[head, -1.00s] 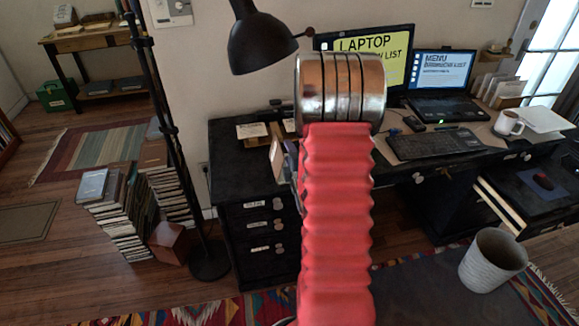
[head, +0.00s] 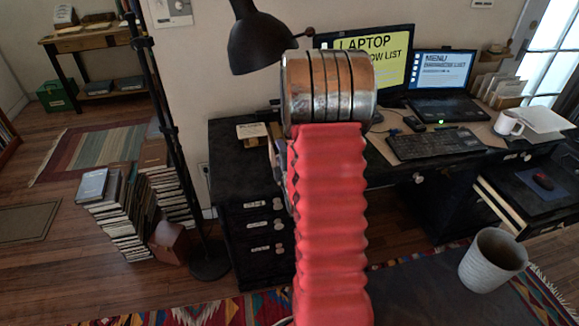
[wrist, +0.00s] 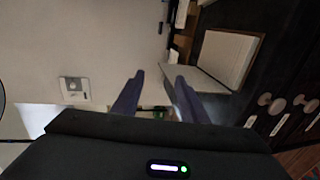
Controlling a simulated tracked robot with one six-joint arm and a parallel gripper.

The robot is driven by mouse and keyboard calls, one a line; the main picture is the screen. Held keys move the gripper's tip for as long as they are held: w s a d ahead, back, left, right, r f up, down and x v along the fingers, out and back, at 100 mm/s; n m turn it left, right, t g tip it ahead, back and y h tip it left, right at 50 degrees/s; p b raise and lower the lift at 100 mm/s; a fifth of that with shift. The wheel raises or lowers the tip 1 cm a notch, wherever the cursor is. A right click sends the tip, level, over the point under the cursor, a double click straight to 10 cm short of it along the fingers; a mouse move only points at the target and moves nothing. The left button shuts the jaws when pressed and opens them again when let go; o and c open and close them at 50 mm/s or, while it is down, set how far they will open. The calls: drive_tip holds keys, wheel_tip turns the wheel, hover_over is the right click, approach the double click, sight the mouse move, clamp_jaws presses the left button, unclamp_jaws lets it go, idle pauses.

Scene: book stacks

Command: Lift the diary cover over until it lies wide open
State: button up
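In the wrist view, a pale rectangular block of pages (wrist: 226,56), which looks like the diary, lies on the dark desk top, right of my fingers. A grey panel (wrist: 198,80), apparently its cover, stands at an angle along the near side of the pages. My gripper (wrist: 159,76) has its two dark fingers apart, with a clear gap between them. The right finger is close to the panel's lower edge or overlaps it; I cannot tell whether they touch. In the head view my red arm hides the gripper and most of the diary.
The dark desk (head: 235,165) carries a black lamp (head: 262,40), a laptop (head: 440,85), a keyboard (head: 428,143) and a white mug (head: 508,124). Book stacks (head: 118,215) stand on the floor at left. A ribbed bin (head: 492,262) is at lower right.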

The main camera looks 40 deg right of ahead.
drive_tip(key=shift+w+a, duration=0.2)
drive_tip(key=shift+a, duration=0.1)
drive_tip(key=shift+w+a, duration=0.35)
drive_tip(key=shift+a, duration=0.25)
idle(1.1)
drive_tip(key=s+a+r, duration=0.2)
drive_tip(key=s+r, duration=0.2)
drive_tip(key=r, duration=0.2)
drive_tip(key=shift+a, duration=0.25)
idle(0.5)
idle(1.1)
